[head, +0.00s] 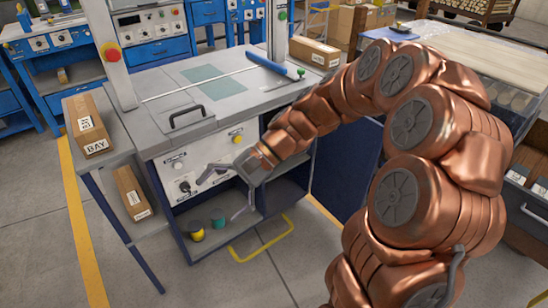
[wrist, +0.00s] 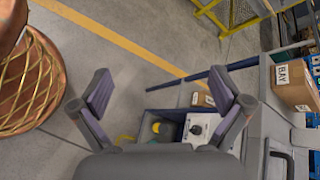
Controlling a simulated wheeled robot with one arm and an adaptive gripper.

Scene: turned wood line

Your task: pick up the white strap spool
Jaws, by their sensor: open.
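I cannot make out a white strap spool in either view. My gripper (head: 228,190) is open and empty in front of the grey and blue workbench (head: 225,105), near its white control panel and open lower shelf. In the wrist view its two fingers (wrist: 160,95) are spread wide with nothing between them. On the lower shelf stand a small yellow and dark round item (head: 196,231) and a teal round item (head: 219,222). The yellow item also shows in the wrist view (wrist: 156,127), beyond the fingers. My arm hides part of the bench's right side.
A side shelf left of the bench holds a cardboard box (head: 88,125), with another box (head: 131,192) below it. A yellow bar (head: 264,243) sticks out low in front of the bench. Floor at front left is clear.

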